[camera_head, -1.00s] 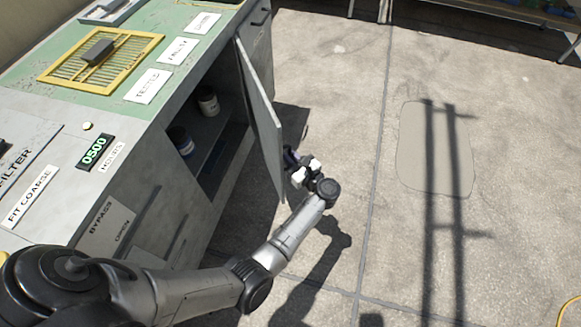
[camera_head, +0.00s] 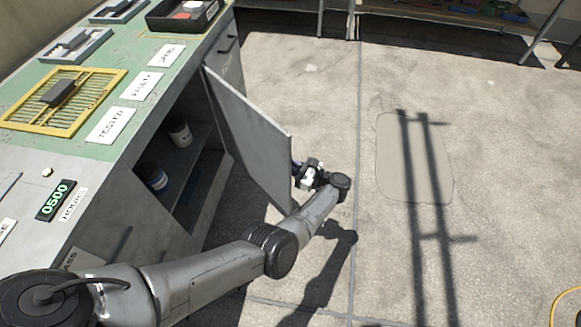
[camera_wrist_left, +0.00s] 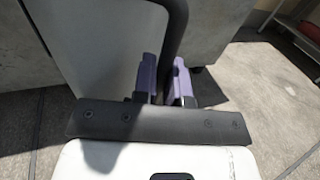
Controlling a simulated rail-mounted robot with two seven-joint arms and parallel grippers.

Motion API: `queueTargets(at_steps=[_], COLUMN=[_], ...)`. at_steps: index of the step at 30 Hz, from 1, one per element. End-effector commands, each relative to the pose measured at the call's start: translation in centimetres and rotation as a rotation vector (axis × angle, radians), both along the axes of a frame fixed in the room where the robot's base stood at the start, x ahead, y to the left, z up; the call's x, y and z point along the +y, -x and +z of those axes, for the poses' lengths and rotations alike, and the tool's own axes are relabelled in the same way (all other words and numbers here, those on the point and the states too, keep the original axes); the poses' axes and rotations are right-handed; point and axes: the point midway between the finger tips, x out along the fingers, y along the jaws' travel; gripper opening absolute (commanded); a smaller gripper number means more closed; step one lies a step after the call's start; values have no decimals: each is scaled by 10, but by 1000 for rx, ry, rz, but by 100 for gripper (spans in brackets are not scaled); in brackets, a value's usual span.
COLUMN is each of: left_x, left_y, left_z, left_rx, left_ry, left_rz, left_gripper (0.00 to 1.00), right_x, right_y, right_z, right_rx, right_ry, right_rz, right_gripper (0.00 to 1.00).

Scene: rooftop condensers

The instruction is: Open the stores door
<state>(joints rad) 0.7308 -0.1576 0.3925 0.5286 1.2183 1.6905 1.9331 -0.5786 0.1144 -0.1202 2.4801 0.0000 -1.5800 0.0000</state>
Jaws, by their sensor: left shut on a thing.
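The stores door (camera_head: 250,135) is a grey panel hinged at the far side of the cabinet (camera_head: 130,235). It stands well open, swung out over the floor, and the shelf inside with its jars shows. My left gripper (camera_head: 300,172) is at the outer face of the door near its free edge. In the left wrist view, the purple fingers of my left gripper (camera_wrist_left: 165,82) are shut on the dark bar handle (camera_wrist_left: 172,45), with the pale door panel (camera_wrist_left: 100,45) beside it. My right gripper is in neither view.
Jars (camera_head: 180,133) stand inside the cabinet. On its top are a yellow-framed filter (camera_head: 65,100), label cards (camera_head: 112,124) and a black tray (camera_head: 183,14). The concrete floor (camera_head: 320,90) beyond the door is clear. A yellow hose (camera_head: 562,303) lies at the lower right.

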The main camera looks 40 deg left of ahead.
Motion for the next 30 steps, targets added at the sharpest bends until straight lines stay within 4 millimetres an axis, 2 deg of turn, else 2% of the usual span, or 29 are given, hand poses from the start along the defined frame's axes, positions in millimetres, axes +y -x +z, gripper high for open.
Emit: queueTargets(at_steps=[21,22,28,30], left_x=[2,2,1,1], left_y=[-1,-1,-2,-2], left_z=[-1,-1,-1,-1], left_rx=[4,4,2,1], left_ry=[0,0,0,-1], left_rz=[24,24,24,23], left_gripper=[0,15,34,36], right_x=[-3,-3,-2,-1], right_y=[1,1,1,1], right_z=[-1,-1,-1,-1], right_rx=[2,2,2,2], right_ry=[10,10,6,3], right_rz=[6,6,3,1], right_gripper=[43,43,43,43])
